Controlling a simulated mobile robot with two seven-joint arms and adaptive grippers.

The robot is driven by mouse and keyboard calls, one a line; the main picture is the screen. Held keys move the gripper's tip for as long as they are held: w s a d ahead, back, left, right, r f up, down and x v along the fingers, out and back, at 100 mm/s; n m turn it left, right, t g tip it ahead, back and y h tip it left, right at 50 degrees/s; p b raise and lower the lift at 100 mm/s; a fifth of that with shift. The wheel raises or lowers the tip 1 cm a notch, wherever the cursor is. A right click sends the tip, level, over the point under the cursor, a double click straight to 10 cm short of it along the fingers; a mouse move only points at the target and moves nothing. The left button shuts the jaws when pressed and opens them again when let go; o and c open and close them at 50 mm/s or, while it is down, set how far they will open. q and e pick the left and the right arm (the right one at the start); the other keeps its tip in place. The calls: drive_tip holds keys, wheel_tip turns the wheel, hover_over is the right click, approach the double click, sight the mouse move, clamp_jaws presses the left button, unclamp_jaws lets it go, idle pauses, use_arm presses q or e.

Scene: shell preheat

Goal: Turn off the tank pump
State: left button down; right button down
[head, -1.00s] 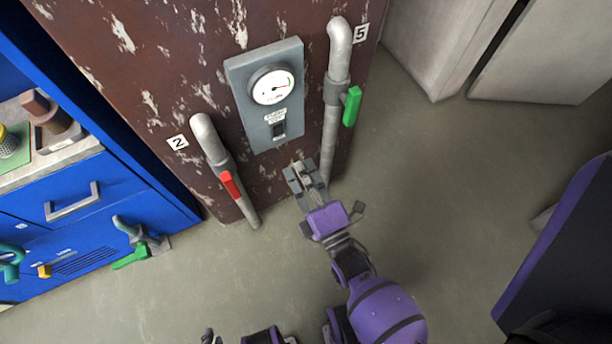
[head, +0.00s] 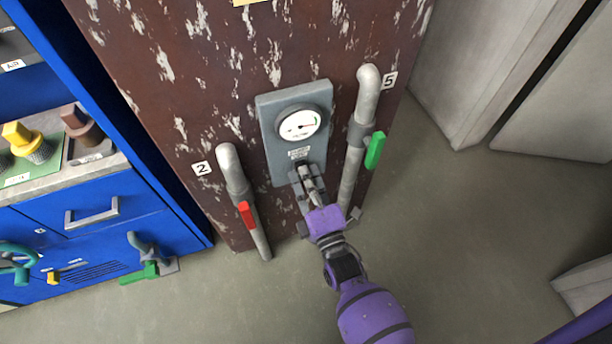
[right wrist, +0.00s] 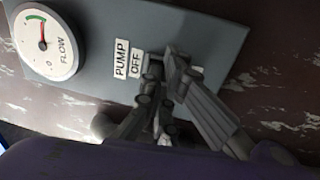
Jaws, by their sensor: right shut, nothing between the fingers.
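The grey pump panel (head: 265,130) is mounted on the rusty brown tank. It carries a round white flow gauge (head: 300,125) and a small label plate (head: 299,153). In the right wrist view, label plates read PUMP (right wrist: 121,58) and OFF (right wrist: 137,64), beside the flow gauge (right wrist: 46,42). My right gripper (head: 303,170) is shut and empty, with its fingertips at the lower part of the panel where the dark switch sits. The gripper (right wrist: 166,62) covers the switch in both views, so its position and any contact cannot be told. My left gripper is not in view.
A grey pipe with a red handle (head: 247,215), marked 2, stands left of the panel. A pipe with a green handle (head: 375,151), marked 5, stands right. A blue cabinet (head: 120,222) is at the left. Bare floor (head: 460,240) lies right of my arm.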

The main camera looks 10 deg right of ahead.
drive_tip(key=w+r+g+p, duration=0.1)
drive_tip(key=p, duration=0.2)
drive_tip(key=shift+a+r+h, duration=0.1)
drive_tip(key=shift+h, duration=0.2)
drive_tip(key=s+d+f, duration=0.1)
drive_tip(key=s+d, duration=0.1)
drive_tip(key=s, duration=1)
